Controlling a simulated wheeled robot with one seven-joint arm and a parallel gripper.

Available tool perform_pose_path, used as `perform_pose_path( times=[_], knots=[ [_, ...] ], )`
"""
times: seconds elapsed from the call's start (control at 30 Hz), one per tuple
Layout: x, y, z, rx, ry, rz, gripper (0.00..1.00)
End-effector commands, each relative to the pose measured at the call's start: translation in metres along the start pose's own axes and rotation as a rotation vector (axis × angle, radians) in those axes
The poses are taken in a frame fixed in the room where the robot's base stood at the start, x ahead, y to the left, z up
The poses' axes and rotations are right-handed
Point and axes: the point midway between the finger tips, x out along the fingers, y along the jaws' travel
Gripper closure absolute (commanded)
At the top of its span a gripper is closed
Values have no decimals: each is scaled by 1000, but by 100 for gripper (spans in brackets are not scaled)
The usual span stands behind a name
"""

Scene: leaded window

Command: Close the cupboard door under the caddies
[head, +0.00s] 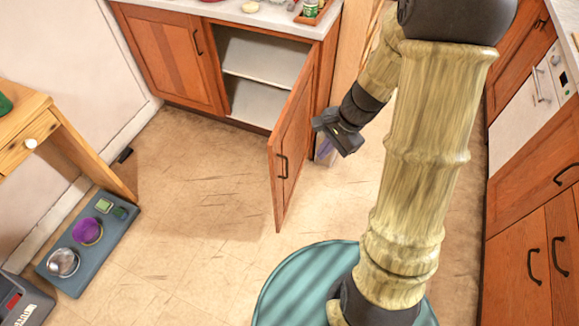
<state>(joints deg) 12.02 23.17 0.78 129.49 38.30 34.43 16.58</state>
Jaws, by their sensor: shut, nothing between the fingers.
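The cupboard door (291,147) is a brown wooden panel with a dark handle. It stands wide open, swung out toward me from the right side of the cupboard. The open cupboard (262,57) shows a pale shelf inside and looks empty. My gripper (327,150) is shut and empty, just right of the door near its handle side. I cannot tell whether it touches the door. Its fingertips are partly hidden by its own body.
A counter (225,14) above holds a tray with a green can (310,8). A closed cupboard door (165,50) is on the left. A blue mat with bowls (88,240) lies at lower left, beside a wooden table (45,125). Floor (200,190) left of the door is clear.

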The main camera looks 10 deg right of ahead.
Motion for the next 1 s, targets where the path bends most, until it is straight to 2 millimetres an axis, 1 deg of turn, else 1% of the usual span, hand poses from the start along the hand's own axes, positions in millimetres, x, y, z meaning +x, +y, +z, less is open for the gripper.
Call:
perform_pose_path(
  times=[0.03,0.17,0.3,0.4,0.5,0.57,0.83,1.0],
  knots=[
    [30,-1,-16,100,-36,-24,100],
    [72,-14,-46,352,-131,-97,100],
    [114,-28,-82,614,-237,-183,100],
    [135,-37,-106,765,-302,-241,100],
    [145,-43,-121,856,-344,-278,100],
    [146,-45,-124,883,-357,-288,100],
    [144,-46,-124,888,-359,-291,100],
    [149,-48,-123,886,-359,-290,100]
  ],
)
